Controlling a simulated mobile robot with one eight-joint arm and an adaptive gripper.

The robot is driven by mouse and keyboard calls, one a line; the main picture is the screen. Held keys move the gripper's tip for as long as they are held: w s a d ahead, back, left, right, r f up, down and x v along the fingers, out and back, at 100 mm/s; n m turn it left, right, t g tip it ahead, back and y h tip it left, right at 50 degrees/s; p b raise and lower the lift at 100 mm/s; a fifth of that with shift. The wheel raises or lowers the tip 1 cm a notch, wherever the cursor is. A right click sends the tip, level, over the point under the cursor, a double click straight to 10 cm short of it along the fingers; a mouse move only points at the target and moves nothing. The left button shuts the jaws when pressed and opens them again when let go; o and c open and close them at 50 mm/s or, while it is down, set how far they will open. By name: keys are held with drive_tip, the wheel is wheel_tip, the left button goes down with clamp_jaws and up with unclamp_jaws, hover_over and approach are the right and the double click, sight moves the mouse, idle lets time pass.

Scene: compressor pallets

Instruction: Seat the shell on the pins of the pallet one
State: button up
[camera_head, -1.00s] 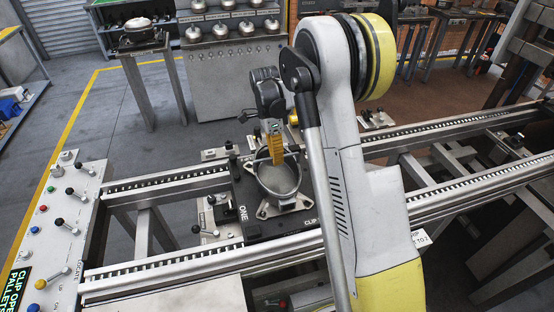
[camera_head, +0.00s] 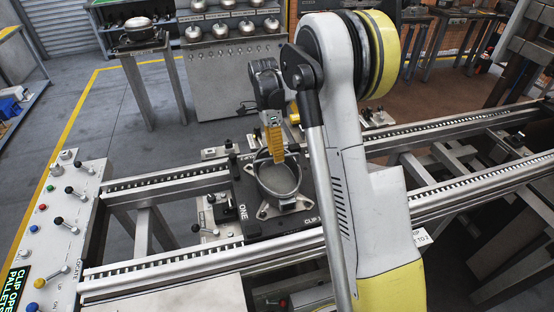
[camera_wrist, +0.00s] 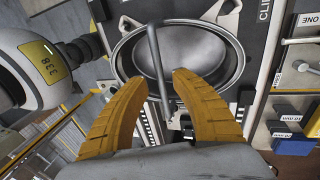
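The shell (camera_head: 279,184) is a grey open bowl with flat feet. It rests upright on the dark pallet marked ONE (camera_head: 243,188); I cannot tell whether the pins pass through its feet. My gripper (camera_head: 277,160), with orange fingers, points down at the shell's far rim. In the wrist view the shell (camera_wrist: 190,50) lies ahead of the fingertips. My gripper (camera_wrist: 159,79) is open there, its tips apart.
The pallet sits across two conveyor rails (camera_head: 160,182). A control panel (camera_head: 50,225) with levers and buttons stands at the left. Small clamp fixtures (camera_head: 212,210) flank the pallet. A rack (camera_head: 235,75) of several domed parts stands behind, beyond open floor.

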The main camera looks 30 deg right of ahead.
drive_tip(key=v, duration=0.9)
drive_tip(key=shift+r, duration=0.3)
drive_tip(key=shift+w, duration=0.1)
